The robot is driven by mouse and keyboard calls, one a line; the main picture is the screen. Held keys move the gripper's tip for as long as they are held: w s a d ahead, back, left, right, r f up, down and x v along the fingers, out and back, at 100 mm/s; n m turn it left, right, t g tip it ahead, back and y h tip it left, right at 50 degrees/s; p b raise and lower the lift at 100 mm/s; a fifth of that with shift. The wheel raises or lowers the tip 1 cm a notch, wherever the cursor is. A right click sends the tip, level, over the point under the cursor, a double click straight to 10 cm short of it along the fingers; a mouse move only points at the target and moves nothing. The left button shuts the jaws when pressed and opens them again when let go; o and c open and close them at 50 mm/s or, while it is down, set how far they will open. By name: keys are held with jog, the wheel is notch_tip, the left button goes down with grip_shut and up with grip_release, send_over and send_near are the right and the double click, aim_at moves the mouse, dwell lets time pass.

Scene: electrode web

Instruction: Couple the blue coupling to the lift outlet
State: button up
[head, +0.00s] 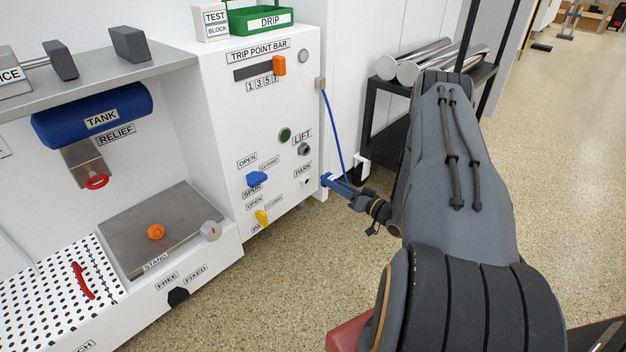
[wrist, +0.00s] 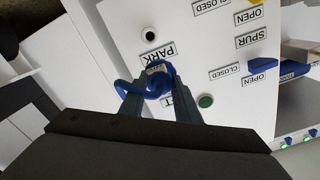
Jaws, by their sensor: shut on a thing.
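My gripper (head: 332,183) is shut on the blue coupling (wrist: 152,86), with a finger on each side of it in the wrist view. A thin blue hose (head: 334,130) runs from a bracket on the panel's side down to it. The grey lift outlet (head: 303,149) is on the white panel, under the LIFT label (head: 302,136). In the head view the coupling is right of and below the outlet, apparently off the panel. In the wrist view the coupling and fingers cover the outlet's area and part of the LIFT label; I cannot tell the remaining gap.
The park port (head: 306,181) is below the lift outlet and also shows in the wrist view (wrist: 150,34). A green button (head: 285,135) is left of the outlet. Blue (head: 257,179) and yellow (head: 262,217) valve handles stick out lower left. A black cart (head: 375,145) stands behind.

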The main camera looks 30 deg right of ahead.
aim_at(337, 182)
notch_tip(337, 182, up, 8)
jog(key=p, duration=0.5)
jog(key=shift+f, duration=0.1)
jog(key=shift+w, duration=0.15)
jog(key=shift+m, duration=0.5)
jog(key=shift+b+x, duration=0.7)
jog(key=shift+x, duration=2.1)
jog(key=shift+p, duration=0.45)
jog(key=shift+b+x, duration=0.4)
jog(key=shift+x, duration=1)
jog(key=o, duration=1.2)
jog(key=shift+a, duration=0.1)
jog(key=shift+o, duration=0.2)
